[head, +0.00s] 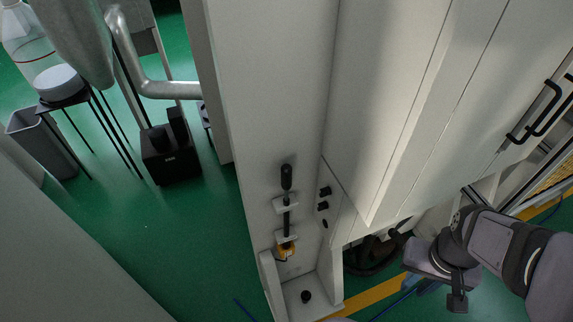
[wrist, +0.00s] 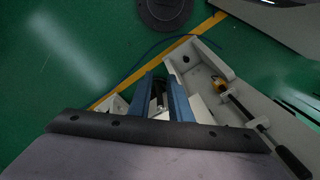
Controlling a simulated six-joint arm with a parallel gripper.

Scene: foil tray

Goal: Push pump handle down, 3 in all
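The pump handle (head: 287,177) is a black grip on top of a dark upright rod, held by white brackets on the pale cabinet's narrow face. A yellow-orange part (head: 286,250) sits at the rod's lower end. In the wrist view the black grip (wrist: 292,160) is at the lower right corner, with the yellow part (wrist: 218,84) above and left of it. My gripper (wrist: 162,80) has two blue fingers that stand apart, with no held object visible between them. It is away from the handle, to its right and lower in the head view, not touching it.
The tall pale cabinet (head: 390,90) stands beside the handle, with black knobs (head: 324,192) close to it. A black box (head: 170,160), stool and bin stand at left. Green floor (head: 130,235) is open left of the cabinet. A dark round object (wrist: 163,8) lies at the wrist view's top.

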